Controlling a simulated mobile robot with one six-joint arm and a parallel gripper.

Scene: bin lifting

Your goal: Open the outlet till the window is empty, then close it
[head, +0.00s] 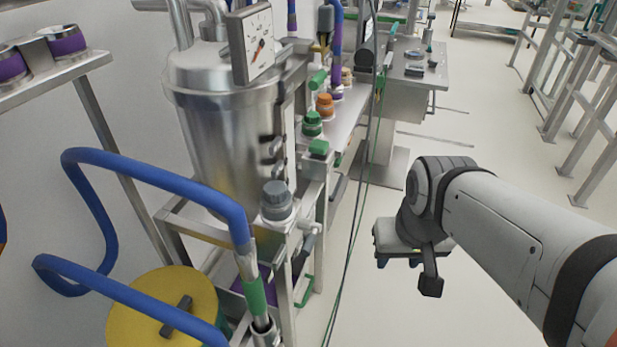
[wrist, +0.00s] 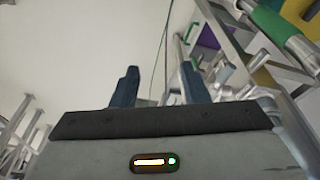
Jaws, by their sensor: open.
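A steel tank (head: 232,135) with a dial gauge (head: 252,43) stands in a metal frame at the left of the head view. Dark fittings (head: 272,148) run down its right side. Pipework with green handles (head: 318,148) is beside it. I cannot tell which part is the outlet, and no window can be made out clearly. My gripper (head: 430,284) is open and points down over bare floor, right of the frame and apart from it. In the wrist view my gripper (wrist: 158,88) has its two fingers spread with nothing between them.
Blue hoses (head: 150,172) and a yellow drum (head: 165,310) are at the lower left. Thin cables (head: 352,225) hang between the frame and my arm. A workbench (head: 415,72) stands at the back, metal racks (head: 580,110) at the right. The middle floor is clear.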

